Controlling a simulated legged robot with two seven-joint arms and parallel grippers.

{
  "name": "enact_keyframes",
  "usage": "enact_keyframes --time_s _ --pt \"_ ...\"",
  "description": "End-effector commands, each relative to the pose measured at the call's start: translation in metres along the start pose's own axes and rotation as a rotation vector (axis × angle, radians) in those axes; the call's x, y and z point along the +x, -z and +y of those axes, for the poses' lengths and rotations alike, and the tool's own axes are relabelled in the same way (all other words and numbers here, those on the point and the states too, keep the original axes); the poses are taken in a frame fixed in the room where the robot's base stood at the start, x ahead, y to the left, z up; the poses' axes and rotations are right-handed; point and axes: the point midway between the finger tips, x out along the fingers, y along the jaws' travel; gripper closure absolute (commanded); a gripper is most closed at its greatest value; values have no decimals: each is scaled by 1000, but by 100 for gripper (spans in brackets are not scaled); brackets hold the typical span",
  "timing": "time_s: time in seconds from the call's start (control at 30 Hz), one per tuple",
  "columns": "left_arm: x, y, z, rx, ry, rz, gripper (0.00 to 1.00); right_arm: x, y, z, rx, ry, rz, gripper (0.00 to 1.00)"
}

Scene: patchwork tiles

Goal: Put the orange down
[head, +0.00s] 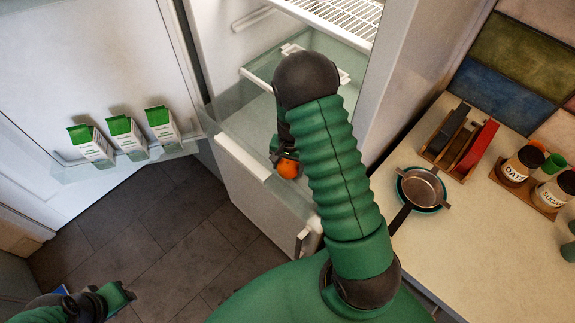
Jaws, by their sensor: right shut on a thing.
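The orange (288,169) shows just below the end of my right arm, near the front lip of the fridge's lower level. My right gripper (285,155) is shut on it, and the arm hides part of the gripper. I cannot tell whether the orange touches the fridge. My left gripper (118,297) is low at the bottom left, far from the orange, and its jaws are not clear.
The fridge (230,70) stands open, with a wire shelf (340,15) above and a glass shelf (312,52) below. Its door (85,55) at left holds several cartons (127,137). At right, the counter (460,250) carries a pan (421,187), a rack and jars (521,165).

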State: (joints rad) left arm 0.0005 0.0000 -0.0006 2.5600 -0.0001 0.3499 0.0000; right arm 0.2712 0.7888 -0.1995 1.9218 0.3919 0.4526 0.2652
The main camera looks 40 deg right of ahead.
Motion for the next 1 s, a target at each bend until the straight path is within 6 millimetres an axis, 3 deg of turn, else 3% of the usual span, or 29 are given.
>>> enact_keyframes --time_s 0.03,0.2,0.47,0.57,1.0 --pt "1 0 0 1 0 0 64 1 1 1 1 1 0 31" --pt "0 0 0 1 0 0 64 1 2 2 2 1 -1 12" --pt "0 0 0 1 0 0 64 -2 -1 0 0 -1 2 12" --pt "-6 1 0 1 0 0 64 -11 -1 -1 0 -1 4 12" --pt "-11 2 0 1 0 0 64 -111 1 -1 1 3 4 12"
